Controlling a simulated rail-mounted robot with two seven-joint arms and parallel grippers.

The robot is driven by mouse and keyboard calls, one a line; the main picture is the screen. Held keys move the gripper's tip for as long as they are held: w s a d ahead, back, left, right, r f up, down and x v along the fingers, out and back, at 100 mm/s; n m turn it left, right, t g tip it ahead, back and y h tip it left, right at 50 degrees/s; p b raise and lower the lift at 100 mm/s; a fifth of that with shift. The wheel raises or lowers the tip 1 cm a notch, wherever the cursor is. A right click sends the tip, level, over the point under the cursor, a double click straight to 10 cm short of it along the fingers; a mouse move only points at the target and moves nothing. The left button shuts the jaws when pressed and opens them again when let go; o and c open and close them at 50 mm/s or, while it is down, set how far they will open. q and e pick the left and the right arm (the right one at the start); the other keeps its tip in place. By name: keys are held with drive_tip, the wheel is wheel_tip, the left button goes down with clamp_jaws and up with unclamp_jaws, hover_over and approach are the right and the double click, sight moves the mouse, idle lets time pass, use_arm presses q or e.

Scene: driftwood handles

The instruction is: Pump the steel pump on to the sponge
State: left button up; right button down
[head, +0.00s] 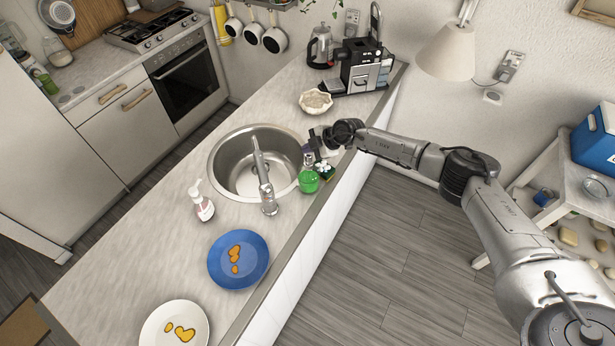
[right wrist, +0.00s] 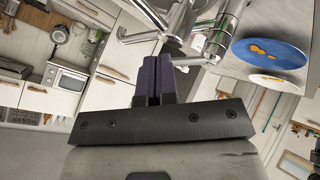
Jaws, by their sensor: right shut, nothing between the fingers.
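A bottle of green liquid (head: 309,181) stands on the counter at the right of the sink; its top is hidden by my right gripper. A small green and dark sponge (head: 325,171) lies close beside it on the right. My right gripper (head: 308,155) is shut and empty, pointing down right over the bottle's top; whether it touches the pump head I cannot tell. In the right wrist view its dark purple fingers (right wrist: 153,80) are together, with chrome parts (right wrist: 210,40) just beyond them. My left gripper is not in view.
The steel sink (head: 232,180) with its faucet (head: 263,180) is left of the bottle. A white pump bottle (head: 201,203), a blue plate (head: 218,270) and a white plate (head: 150,335) stand nearer. A bowl (head: 315,101) and coffee machine (head: 363,68) stand behind.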

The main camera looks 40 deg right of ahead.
drive_tip(key=shift+f, duration=0.35)
drive_tip(key=shift+f+b, duration=0.3)
drive_tip(key=shift+f, duration=0.2)
idle(0.6)
drive_tip(key=shift+r, duration=0.1)
drive_tip(key=shift+r+p, duration=0.55)
drive_tip(key=shift+p, duration=0.2)
drive_tip(key=shift+r+p, duration=0.75)
drive_tip(key=shift+p, duration=0.2)
